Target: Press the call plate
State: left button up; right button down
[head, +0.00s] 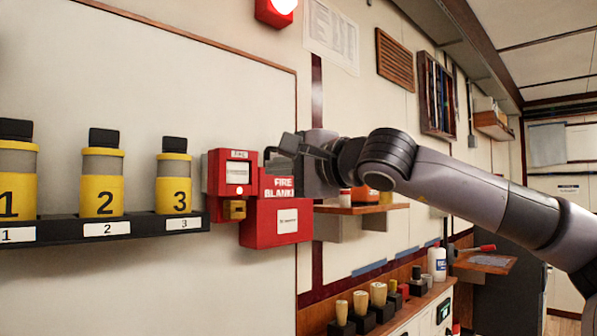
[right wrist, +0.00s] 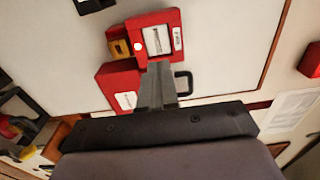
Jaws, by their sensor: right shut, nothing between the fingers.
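The call point is a red box (head: 219,186) on the wall with a white call plate (head: 238,172) in its front. It also shows in the right wrist view, where the white plate (right wrist: 157,40) faces the camera. My right gripper (head: 274,152) is shut and empty, just to the right of the call point. In the right wrist view its closed fingertips (right wrist: 158,68) overlap the edge of the red box near the plate. A gap seems to remain, but contact is hard to judge. My left gripper is not in view.
A red fire blanket box (head: 277,222) hangs just below and right of the call point, close under my gripper. A rack (head: 150,224) with numbered yellow bottles is on the left. A lit red lamp (head: 275,10) is above. A shelf (head: 362,209) is at right.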

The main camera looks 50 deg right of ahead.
jog(key=shift+s+a+f+b, duration=0.1)
jog(key=shift+s+a+b, duration=0.1)
jog(key=shift+s, duration=0.85)
jog(key=shift+s+a+b, duration=0.1)
jog(key=shift+s+b, duration=0.1)
jog(key=shift+s, duration=0.8)
jog(key=shift+d, duration=0.1)
